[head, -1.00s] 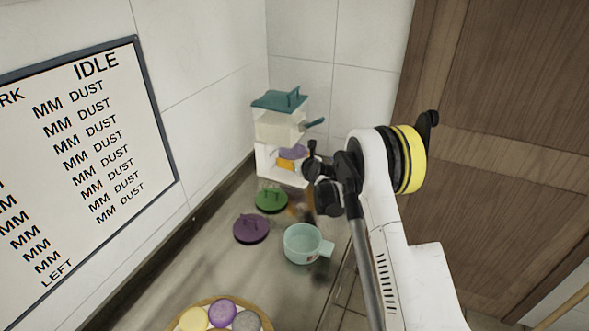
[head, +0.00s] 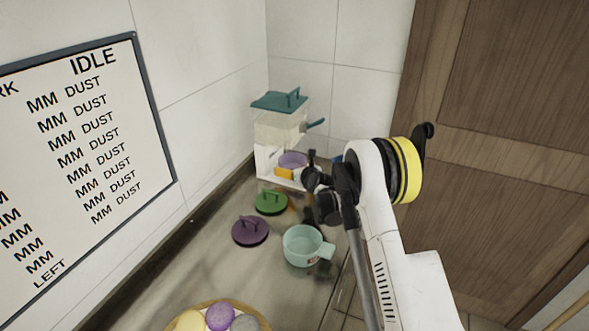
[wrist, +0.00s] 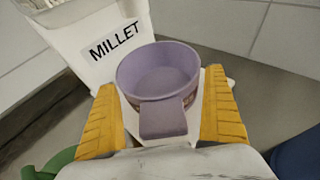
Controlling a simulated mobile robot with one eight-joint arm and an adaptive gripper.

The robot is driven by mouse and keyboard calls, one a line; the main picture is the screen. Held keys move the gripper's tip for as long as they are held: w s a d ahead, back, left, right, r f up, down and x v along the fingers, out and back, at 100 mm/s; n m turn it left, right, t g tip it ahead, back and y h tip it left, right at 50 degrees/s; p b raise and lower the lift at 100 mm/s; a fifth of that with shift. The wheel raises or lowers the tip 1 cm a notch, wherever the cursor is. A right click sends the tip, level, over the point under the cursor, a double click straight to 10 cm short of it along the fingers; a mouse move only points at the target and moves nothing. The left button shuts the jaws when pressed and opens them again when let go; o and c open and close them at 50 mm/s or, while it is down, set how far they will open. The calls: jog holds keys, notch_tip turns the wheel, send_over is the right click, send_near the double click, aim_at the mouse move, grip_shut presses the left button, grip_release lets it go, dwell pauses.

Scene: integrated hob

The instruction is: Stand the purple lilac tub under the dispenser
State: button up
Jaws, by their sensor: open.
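The purple lilac tub (wrist: 158,70) stands upright and empty on the white base of the dispenser, its tab handle pointing toward my gripper. In the head view the tub (head: 292,159) sits in the dispenser's lower opening. The dispenser (head: 280,132) is a white unit with a clear hopper and a teal lid; its front is labelled MILLET in the wrist view (wrist: 112,38). My gripper (wrist: 163,112) is open, with one yellow finger on each side of the tub's handle and a gap to it.
A green lid (head: 271,203), a dark purple lid (head: 250,231) and a mint pot (head: 305,246) stand on the counter in front of the dispenser. A round tray (head: 180,317) with coloured balls is at the near edge. A board on the left wall reads IDLE.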

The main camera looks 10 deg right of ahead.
jog(key=p+v, duration=0.3)
jog(key=v, duration=0.9)
jog(key=shift+p, duration=0.35)
jog(key=s+a+r+n+g, duration=0.3)
jog(key=s+r+n, duration=1.25)
jog(key=r, duration=0.25)
jog(key=s+n+g+h, duration=0.2)
jog(key=s+n, duration=1.6)
jog(key=s, duration=0.9)
jog(key=shift+s+d+n+g, duration=0.35)
jog(key=shift+s+d+g, duration=0.1)
jog(key=shift+g, duration=0.15)
